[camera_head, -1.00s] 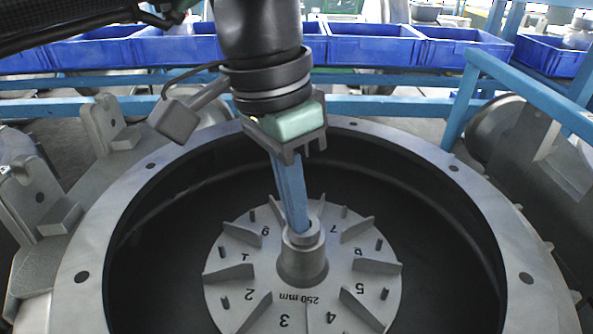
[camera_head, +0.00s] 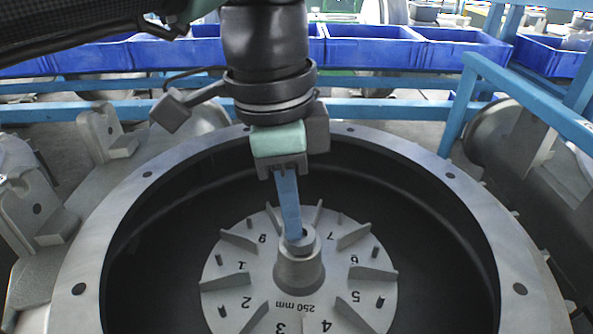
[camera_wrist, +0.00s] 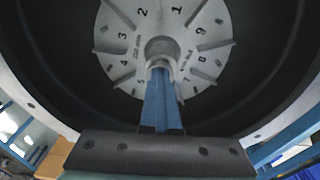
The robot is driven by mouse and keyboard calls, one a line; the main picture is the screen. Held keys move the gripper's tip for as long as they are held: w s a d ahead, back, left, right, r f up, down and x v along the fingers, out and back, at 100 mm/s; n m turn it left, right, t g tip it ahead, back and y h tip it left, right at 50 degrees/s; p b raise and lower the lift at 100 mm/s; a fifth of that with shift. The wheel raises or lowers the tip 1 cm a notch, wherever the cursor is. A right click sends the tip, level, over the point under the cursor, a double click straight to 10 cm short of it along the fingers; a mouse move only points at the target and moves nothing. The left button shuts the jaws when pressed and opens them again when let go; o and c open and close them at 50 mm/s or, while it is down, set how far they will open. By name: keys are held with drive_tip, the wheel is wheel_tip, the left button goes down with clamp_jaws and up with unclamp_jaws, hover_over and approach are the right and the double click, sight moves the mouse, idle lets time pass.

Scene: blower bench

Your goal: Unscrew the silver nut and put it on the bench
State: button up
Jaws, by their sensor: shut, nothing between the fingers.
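The silver nut (camera_head: 302,241) appears as a small grey ring on top of the central hub (camera_head: 299,270) of the bladed wheel. Its edges blend with the hub, so I cannot tell exactly where the nut ends. My gripper (camera_head: 294,237) comes down from above with its blue fingers together and nothing between them. The fingertips are at the top of the hub, over the left part of the ring; I cannot tell whether they touch it. In the wrist view, the shut fingers (camera_wrist: 159,72) reach the near edge of the hub (camera_wrist: 160,48) and hide part of it.
The numbered wheel (camera_head: 240,296) has upright vanes and small pegs around the hub. It sits inside a deep dark housing with a wide grey flange (camera_head: 110,232). A blue rail (camera_head: 400,108) and blue bins (camera_head: 370,47) stand behind. Grey castings (camera_head: 35,190) flank the left side.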

drive_tip(key=m, duration=0.2)
drive_tip(key=m+p, duration=0.1)
drive_tip(key=m, duration=0.1)
drive_tip(key=d+m+y, duration=0.1)
drive_tip(key=shift+w+r+m, duration=0.1)
drive_tip(key=shift+r+m, duration=0.25)
drive_tip(key=shift+m, duration=0.05)
drive_tip(key=m+p, duration=0.1)
drive_tip(key=m, duration=0.3)
drive_tip(key=shift+w, duration=0.2)
drive_tip(key=m+p, duration=0.1)
drive_tip(key=m, duration=0.3)
drive_tip(key=shift+w+a, duration=0.1)
drive_tip(key=m+p, duration=0.1)
drive_tip(key=m, duration=0.4)
drive_tip(key=shift+a+m, duration=0.1)
drive_tip(key=shift+m, duration=0.2)
drive_tip(key=shift+c, duration=0.2)
clamp_jaws()
